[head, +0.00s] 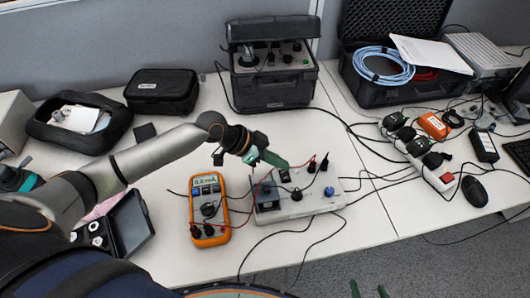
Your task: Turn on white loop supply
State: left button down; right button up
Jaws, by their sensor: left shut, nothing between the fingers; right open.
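The white loop supply (322,205) is a low white box on the middle of the table. It has a dark display at its left, a blue knob, a black knob and red and black leads on top. My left gripper (284,166) has green fingers, is shut and empty, and reaches in over the box's back left part. Its tips are close to a small black part on the top; I cannot tell whether they touch. My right gripper (368,291) shows only as two green fingertips, spread apart, at the bottom edge.
An orange multimeter (208,211) lies left of the supply. A black instrument case (273,89) stands behind it. A power strip (437,177) with plugs and a black mouse (474,191) lie to the right. Cables cross the table.

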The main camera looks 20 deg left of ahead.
aim_at(288, 174)
pick_arm(q)
jog(key=shift+s+d+f, duration=0.1)
jog(key=shift+s+f, duration=0.1)
jog(key=shift+f, duration=1.75)
jog(key=shift+s+d+f, duration=0.1)
jog(key=shift+s+f, duration=0.1)
jog(key=shift+f, duration=0.15)
jog(key=shift+w+b, duration=0.1)
jog(key=shift+b, duration=0.2)
jog(key=shift+w+a, duration=0.15)
jog(key=shift+a, duration=0.05)
jog(key=shift+w+a+r+b, duration=0.2)
jog(key=shift+w+a+b, duration=0.15)
jog(key=shift+w, duration=0.15)
jog(key=shift+r, duration=0.1)
